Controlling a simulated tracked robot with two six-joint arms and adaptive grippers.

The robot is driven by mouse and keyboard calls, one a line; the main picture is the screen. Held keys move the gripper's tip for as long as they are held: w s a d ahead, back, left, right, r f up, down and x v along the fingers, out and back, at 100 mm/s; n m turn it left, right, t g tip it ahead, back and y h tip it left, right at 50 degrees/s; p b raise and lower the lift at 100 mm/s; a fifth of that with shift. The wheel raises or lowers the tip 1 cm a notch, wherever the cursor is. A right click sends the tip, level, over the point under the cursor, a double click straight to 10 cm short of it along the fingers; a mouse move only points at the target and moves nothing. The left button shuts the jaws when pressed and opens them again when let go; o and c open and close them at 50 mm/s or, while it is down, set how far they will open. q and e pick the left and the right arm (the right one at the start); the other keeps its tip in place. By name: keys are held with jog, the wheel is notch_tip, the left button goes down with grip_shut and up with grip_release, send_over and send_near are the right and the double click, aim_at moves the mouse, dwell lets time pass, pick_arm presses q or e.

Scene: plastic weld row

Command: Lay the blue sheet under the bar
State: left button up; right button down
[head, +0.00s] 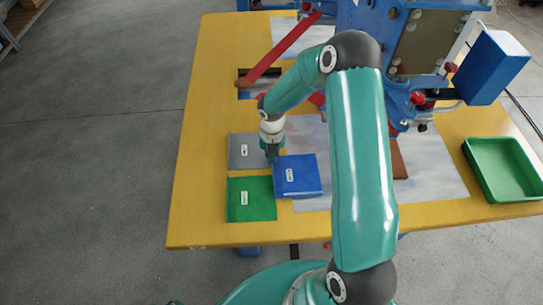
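The blue sheet (305,178) is a flat square with a small white label, turned slightly relative to its neighbours, right of the green sheet. My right gripper (273,156) points down at the sheet's upper left corner. Its dark fingers look close together, but their tips are too small to tell whether they grip the sheet. I cannot tell whether the sheet rests or is raised. The bar is not clearly made out; the blue machine (345,20) at the back and my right arm hide much of that area. My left gripper is not in view.
A grey sheet (237,158) and a green sheet (258,205) lie at left on the yellow table (205,200). A pale plate (435,180) spreads under the machine. A red lever (285,45) slants over the table's back. A green tray (480,177) stands at right.

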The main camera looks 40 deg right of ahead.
jog(key=shift+f+b, duration=0.3)
jog(key=shift+f, duration=0.15)
jog(key=c, duration=1.3)
grip_release()
jog(key=shift+r+p, duration=0.5)
jog(key=shift+r, duration=0.15)
notch_tip(320, 180, up, 12)
jog(key=shift+f+b, duration=0.2)
jog(key=shift+b, duration=0.45)
